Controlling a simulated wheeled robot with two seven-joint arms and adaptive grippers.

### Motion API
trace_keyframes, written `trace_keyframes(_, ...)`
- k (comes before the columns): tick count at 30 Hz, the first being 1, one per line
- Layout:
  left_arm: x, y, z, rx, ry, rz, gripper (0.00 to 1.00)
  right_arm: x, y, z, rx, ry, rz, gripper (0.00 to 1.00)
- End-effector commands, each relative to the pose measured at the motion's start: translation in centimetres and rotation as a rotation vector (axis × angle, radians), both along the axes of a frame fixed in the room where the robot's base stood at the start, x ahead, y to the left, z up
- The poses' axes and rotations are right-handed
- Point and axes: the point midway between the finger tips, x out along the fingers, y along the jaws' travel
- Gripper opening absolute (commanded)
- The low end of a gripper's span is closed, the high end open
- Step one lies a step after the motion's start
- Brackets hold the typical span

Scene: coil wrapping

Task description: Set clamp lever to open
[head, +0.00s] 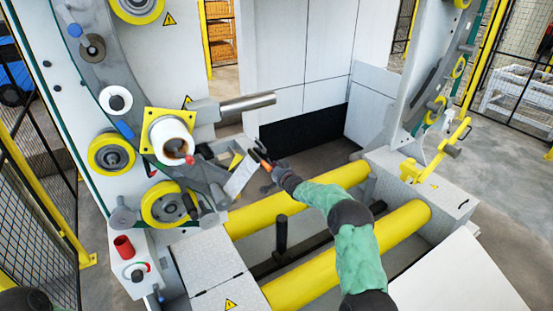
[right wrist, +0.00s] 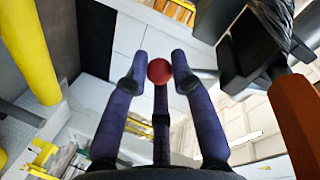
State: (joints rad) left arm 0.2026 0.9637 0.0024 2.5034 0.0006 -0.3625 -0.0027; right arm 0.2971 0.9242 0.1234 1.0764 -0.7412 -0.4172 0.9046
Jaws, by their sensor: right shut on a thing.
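My right gripper (head: 262,160) is in the middle of the head view, beside the white coil machine. In the right wrist view its dark purple fingers (right wrist: 157,82) are closed in around a red ball knob (right wrist: 159,71), which I take to be the end of the clamp lever. The knob sits between the fingertips, and the lever's shaft is hidden there. In the head view the small knob and lever are hard to tell apart from the gripper, so the lever's position cannot be read. My left gripper is not in view.
A spool in a yellow square frame (head: 168,137) and a grey metal shaft (head: 245,104) stand near the gripper. Yellow rollers (head: 395,235) lie below my right arm. A control box (head: 139,271) is at lower left.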

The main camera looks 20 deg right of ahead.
Motion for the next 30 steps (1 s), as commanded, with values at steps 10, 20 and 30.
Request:
trace_keyframes(10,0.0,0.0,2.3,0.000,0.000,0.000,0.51,-0.1,1.4,0.3,0.206,0.021,-0.002,0.00)
trace_keyframes(20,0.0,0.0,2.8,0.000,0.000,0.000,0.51,-0.2,1.9,0.1,0.277,0.032,-0.004,0.00)
trace_keyframes(30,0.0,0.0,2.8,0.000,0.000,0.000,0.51,-0.2,2.0,0.0,0.282,0.032,-0.003,0.00)
